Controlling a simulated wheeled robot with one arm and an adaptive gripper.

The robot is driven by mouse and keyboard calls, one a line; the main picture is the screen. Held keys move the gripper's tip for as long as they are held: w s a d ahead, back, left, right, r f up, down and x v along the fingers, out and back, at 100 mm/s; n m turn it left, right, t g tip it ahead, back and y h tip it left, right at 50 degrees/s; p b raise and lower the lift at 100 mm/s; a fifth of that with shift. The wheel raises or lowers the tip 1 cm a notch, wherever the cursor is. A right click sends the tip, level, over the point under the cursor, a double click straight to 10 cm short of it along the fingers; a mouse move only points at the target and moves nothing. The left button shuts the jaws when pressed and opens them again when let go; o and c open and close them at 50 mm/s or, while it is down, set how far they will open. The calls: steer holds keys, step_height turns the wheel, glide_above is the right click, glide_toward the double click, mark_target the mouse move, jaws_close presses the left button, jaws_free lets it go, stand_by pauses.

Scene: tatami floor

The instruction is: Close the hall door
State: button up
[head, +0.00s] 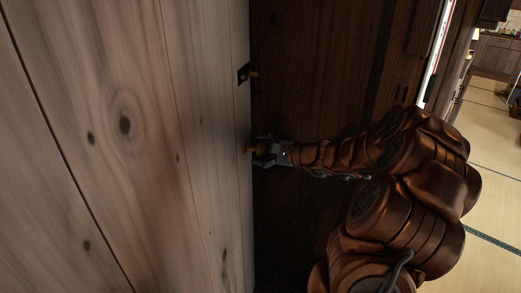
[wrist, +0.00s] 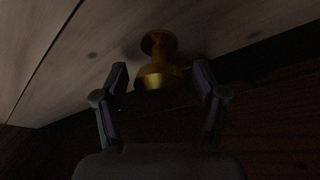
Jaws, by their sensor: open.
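The hall door (head: 120,150) is a pale wooden panel with dark knots, filling the left half of the head view. It also shows in the wrist view (wrist: 100,40) across the top. A brass knob (wrist: 160,62) stands out from the door. My gripper (wrist: 160,85) is open in the wrist view, with one finger on each side of the knob's near end. I cannot tell whether the fingers touch it.
A dark latch plate (head: 244,74) sits on the door's edge above the knob. A dark wood wall (head: 310,80) stands behind my arm. At the far right, a lit room with tatami floor (head: 495,190) is visible.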

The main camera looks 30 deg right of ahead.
steer(key=shift+c, duration=0.4)
jaws_close()
